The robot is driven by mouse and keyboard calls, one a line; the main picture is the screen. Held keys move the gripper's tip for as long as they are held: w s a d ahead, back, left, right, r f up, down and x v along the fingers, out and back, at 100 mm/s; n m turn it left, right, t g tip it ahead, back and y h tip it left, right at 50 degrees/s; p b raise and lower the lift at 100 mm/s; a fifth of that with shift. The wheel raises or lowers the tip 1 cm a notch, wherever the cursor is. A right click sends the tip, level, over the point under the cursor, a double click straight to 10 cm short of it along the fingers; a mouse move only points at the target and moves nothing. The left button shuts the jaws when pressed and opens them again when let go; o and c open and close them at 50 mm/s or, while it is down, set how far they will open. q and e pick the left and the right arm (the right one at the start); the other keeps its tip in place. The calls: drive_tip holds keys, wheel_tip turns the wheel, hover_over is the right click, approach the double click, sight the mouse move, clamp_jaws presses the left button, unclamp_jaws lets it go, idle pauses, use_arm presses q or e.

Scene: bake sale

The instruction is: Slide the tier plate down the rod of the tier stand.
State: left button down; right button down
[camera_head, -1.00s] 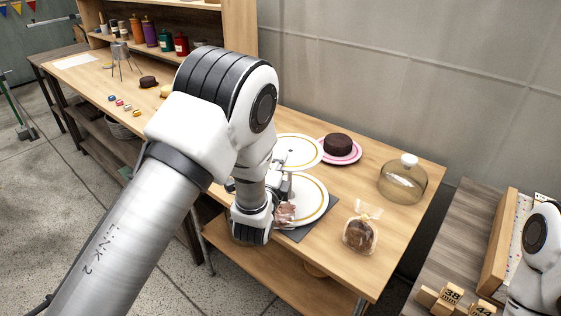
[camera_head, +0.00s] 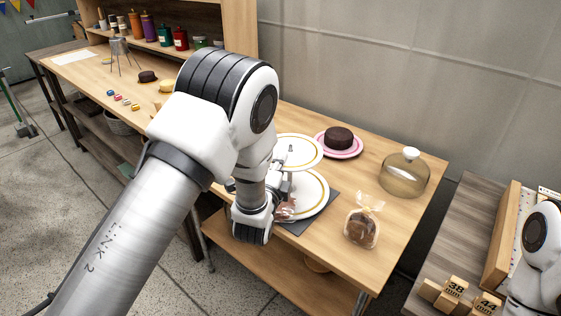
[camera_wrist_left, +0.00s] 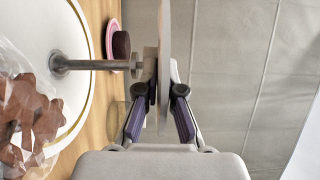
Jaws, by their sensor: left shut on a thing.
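The tier plate (camera_head: 304,160) is white with a gold ring. It is level above the larger white base plate (camera_head: 318,196) of the tier stand. A small grey tip shows at the middle of the tier plate. The metal rod (camera_wrist_left: 90,65) rises from the base plate and reaches the underside region of the tier plate. Whether it passes through is hard to tell. My left gripper (camera_wrist_left: 160,100) is shut on the tier plate's edge, which the left wrist view shows edge-on (camera_wrist_left: 165,35). In the head view my left arm hides most of this grip. My right gripper is out of view.
Another bagged treat (camera_head: 361,230), a glass dome (camera_head: 405,175) and a dark cake (camera_head: 339,138) on a pink plate (camera_head: 357,148) stand on the table. The stand sits on a dark mat (camera_head: 300,229).

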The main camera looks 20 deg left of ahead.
use_arm(q)
drive_tip(key=shift+f, duration=0.35)
drive_tip(key=c, duration=1.2)
unclamp_jaws()
drive_tip(key=shift+c, duration=0.2)
drive_tip(key=s+d, duration=0.1)
drive_tip(key=s, duration=1.1)
drive_tip(key=shift+f, duration=0.1)
